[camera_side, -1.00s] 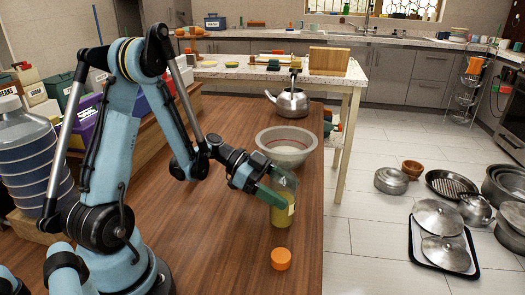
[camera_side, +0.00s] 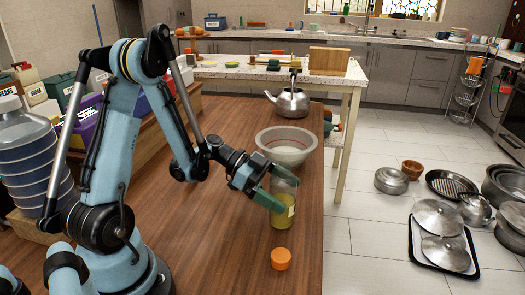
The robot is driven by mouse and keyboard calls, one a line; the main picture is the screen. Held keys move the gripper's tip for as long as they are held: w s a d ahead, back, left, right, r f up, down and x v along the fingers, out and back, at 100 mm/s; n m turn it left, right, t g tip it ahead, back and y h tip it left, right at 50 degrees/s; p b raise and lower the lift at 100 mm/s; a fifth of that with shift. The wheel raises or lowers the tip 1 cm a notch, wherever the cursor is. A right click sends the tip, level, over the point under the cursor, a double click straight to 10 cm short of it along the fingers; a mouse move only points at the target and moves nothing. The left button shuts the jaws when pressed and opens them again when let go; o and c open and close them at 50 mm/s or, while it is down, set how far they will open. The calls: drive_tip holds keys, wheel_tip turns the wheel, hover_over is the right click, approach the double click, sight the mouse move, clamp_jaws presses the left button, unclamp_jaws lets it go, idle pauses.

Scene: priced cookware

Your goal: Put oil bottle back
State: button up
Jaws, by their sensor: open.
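The oil bottle (camera_side: 284,213) is clear, with yellow-green oil in its lower part and a pale label. It stands upright on the brown wooden table (camera_side: 215,255) near the right edge. An orange cap (camera_side: 281,259) lies on the table in front of it. My gripper (camera_side: 279,188) is open, its green fingers at the upper part of the bottle. One finger overlaps the bottle's front in the picture and the other is at its top. I cannot tell whether either finger touches it. The bottle's top is partly hidden.
A grey bowl (camera_side: 286,146) stands just behind the bottle and a metal kettle (camera_side: 289,103) further back. Purple and green boxes and a large water jug (camera_side: 33,160) are at the left. Pots and lids lie on the floor at the right. The table's front middle is clear.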

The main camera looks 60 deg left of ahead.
drive_tip(key=v, duration=1.2)
drive_tip(key=s+d+r+n+y, duration=0.1)
drive_tip(key=d+r+n+y, duration=0.1)
drive_tip(key=d+n+y, duration=0.9)
drive_tip(key=shift+d+r+n+y, duration=0.25)
drive_tip(key=shift+n+y, duration=0.05)
